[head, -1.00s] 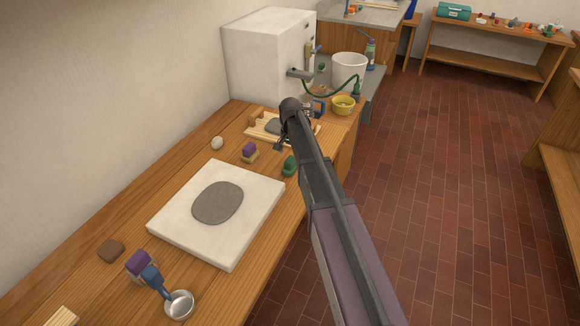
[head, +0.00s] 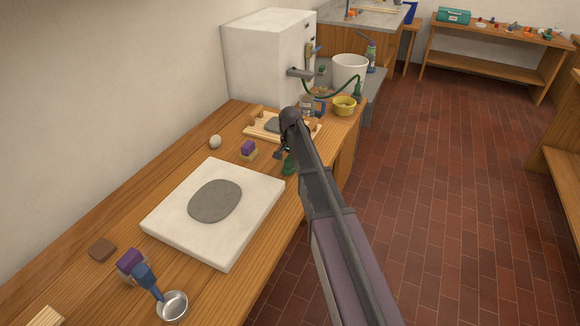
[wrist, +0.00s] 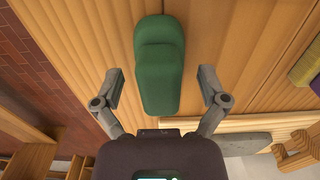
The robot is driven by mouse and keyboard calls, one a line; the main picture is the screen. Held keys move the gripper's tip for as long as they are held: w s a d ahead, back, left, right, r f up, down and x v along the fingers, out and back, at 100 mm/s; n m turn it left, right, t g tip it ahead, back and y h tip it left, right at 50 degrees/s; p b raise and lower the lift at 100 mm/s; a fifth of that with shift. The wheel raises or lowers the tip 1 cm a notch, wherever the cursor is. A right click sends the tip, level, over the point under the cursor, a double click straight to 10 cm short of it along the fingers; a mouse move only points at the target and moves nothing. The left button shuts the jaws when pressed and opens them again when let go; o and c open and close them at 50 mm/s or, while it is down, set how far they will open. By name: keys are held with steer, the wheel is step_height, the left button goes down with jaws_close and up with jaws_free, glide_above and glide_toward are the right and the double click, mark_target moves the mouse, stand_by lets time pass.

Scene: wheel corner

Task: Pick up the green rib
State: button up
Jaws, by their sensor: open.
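The green rib (wrist: 160,70) lies on the wooden workbench (wrist: 221,75) in the wrist view, long side pointing away from my gripper. My gripper (wrist: 161,88) is open, with one finger on each side of the rib's near half and a gap on both sides. No finger visibly touches it. In the head view the green rib (head: 289,165) is partly hidden behind my gripper (head: 282,155) near the bench's front edge.
A purple and yellow block (head: 248,151) and a white ball (head: 215,142) lie to the left. A white slab (head: 245,247) with a grey disc is nearer. A slatted wooden board (head: 260,125) lies behind, and a yellow bowl (head: 344,105) stands beyond.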

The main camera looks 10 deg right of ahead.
stand_by(0.4)
jaws_close()
steer(key=shift+r, duration=0.25)
step_height(320, 180, up, 10)
steer(key=p, duration=1)
steer(key=shift+f, duration=0.2)
stand_by(0.5)
steer(key=c, duration=0.7)
jaws_free()
steer(key=shift+c, duration=0.2)
steer(key=c, duration=0.4)
steer(key=shift+d, duration=0.1)
steer(key=shift+c, duration=0.2)
